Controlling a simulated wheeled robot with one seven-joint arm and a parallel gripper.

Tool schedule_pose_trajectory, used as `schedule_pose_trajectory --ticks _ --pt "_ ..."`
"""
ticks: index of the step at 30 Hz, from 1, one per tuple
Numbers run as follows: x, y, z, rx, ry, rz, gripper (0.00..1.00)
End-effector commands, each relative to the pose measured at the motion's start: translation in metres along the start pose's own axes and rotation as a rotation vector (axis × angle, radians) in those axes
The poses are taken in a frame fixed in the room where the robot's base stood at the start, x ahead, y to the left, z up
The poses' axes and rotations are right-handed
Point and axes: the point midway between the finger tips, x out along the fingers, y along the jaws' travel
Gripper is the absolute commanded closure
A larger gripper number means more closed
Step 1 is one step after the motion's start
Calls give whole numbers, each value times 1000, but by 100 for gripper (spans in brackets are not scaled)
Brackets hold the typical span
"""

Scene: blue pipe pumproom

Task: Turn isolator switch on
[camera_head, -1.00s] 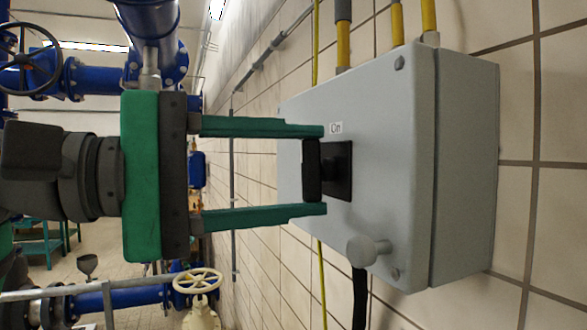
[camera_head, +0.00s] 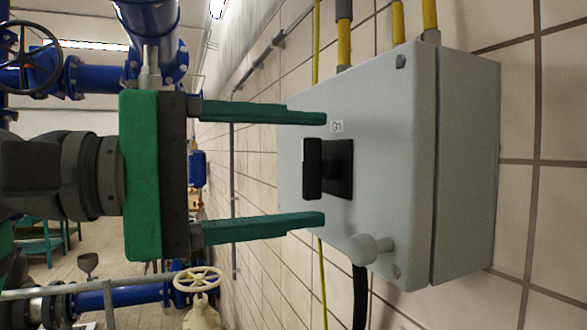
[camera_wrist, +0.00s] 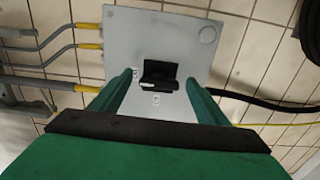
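The isolator switch is a black handle (camera_head: 313,168) on a black square plate on the front of a grey wall box (camera_head: 385,150). A small "On" label (camera_head: 337,127) sits above the plate in the head view. My gripper (camera_head: 322,168) is open, with one green finger above the handle and one below it, both apart from it. In the wrist view the black handle (camera_wrist: 158,74) lies between the two green fingers (camera_wrist: 160,88), with a clear gap on each side. The handle stands upright in the head view.
A grey round knob (camera_head: 368,249) sticks out low on the box, near the lower finger. Yellow and grey conduits (camera_head: 430,18) enter the box top, and a black cable (camera_head: 359,295) leaves below. The tiled wall (camera_head: 555,150) is close behind.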

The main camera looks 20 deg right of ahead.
Motion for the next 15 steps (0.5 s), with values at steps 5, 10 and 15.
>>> schedule_pose_trajectory --ticks 5,10,15 --pt "0 0 0 -1 0 1 31" --pt "-13 0 -1 -3 2 1 31" --pt "-44 0 -1 -3 3 2 31"
